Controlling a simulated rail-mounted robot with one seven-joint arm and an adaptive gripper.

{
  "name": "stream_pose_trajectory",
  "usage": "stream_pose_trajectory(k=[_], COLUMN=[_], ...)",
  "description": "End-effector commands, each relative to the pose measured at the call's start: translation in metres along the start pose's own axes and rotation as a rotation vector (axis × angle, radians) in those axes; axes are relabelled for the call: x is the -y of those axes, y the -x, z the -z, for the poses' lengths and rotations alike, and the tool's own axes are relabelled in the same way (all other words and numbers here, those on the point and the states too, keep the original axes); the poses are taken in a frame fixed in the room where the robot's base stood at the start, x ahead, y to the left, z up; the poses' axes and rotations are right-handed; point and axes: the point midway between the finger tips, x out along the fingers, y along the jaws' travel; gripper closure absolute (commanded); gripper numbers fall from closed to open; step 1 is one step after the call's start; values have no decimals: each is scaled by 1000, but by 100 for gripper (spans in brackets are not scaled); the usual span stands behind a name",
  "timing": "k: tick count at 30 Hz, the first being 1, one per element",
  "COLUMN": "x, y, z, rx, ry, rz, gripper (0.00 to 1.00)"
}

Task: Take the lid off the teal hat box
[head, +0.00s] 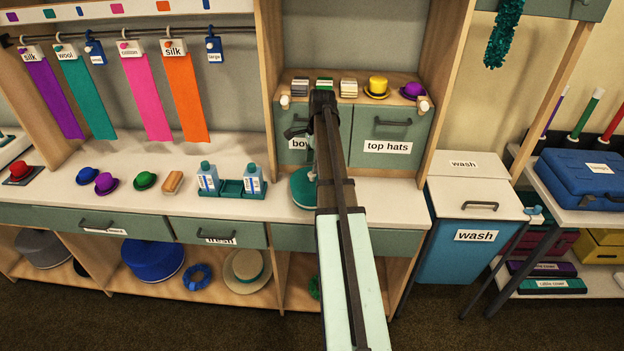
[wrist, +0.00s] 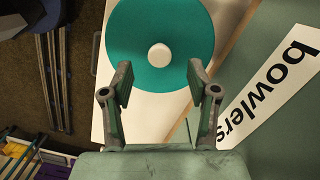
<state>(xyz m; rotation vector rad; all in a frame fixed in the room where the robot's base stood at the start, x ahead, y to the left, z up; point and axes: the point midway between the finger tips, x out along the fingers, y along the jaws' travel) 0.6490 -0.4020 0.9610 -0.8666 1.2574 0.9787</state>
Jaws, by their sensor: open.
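The teal hat box (head: 303,188) stands on the white counter in the head view, partly hidden behind my arm. In the wrist view its round teal lid (wrist: 190,28) is seen from above, with a white knob (wrist: 158,55) at its middle. The lid lies on the box as far as I can see; the box's sides are hidden in the wrist view. My gripper (wrist: 160,84) is open and empty. Its two fingers are spread to either side below the knob in the picture, apart from it.
A cabinet with a bowlers label (wrist: 270,88) and a top hats door (head: 388,130) stands behind the box. Bottles in a green tray (head: 231,188) and small hats, including a green hat (head: 145,181), are to the left. A blue wash bin (head: 462,245) stands right.

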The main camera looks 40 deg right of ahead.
Motion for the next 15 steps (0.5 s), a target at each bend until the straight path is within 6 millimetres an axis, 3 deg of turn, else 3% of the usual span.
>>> stream_pose_trajectory(k=[5, 15], x=[-1, -1], y=[-9, -48], z=[0, 2], rx=[0, 0], ry=[0, 1], rz=[-1, -1], gripper=[40, 40])
